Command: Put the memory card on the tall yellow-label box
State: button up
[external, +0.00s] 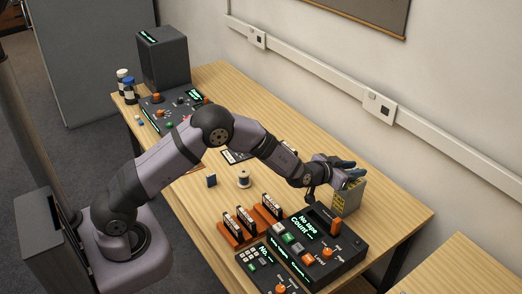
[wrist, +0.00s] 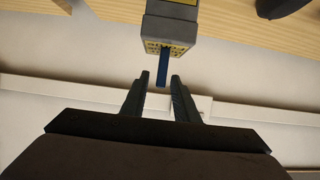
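The tall box (external: 347,198) is grey with a yellow label and stands at the right end of the table. It also shows at the top of the wrist view (wrist: 168,32). A thin blue piece, likely the memory card (wrist: 162,68), shows at the box's near end in the wrist view, seen edge-on. My gripper (wrist: 160,76) has its fingers apart on either side of it, with a visible gap on each side. In the external view my gripper (external: 350,170) is right above the box. The card's contact with the box top is hard to tell.
A small dark blue piece (external: 211,181) and a spool (external: 243,179) are on the table. Orange holders with dark cartridges (external: 246,222) and a dark console (external: 322,250) are in front of the box. The wall (external: 440,130) is behind the table.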

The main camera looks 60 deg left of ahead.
jog(key=b+v, duration=0.3)
jog(key=v, duration=0.9)
jog(key=s+a+f+g, duration=0.2)
jog(key=s+a+g, duration=0.1)
jog(key=s, duration=0.9)
jog(key=s+a+f+g, duration=0.3)
jog(key=s+g, duration=0.3)
jog(key=s, duration=0.6)
jog(key=s+a+f+g, duration=0.3)
jog(key=s+g, duration=0.1)
jog(key=s, duration=0.8)
jog(key=shift+f+g, duration=0.2)
jog(key=shift+g, duration=0.1)
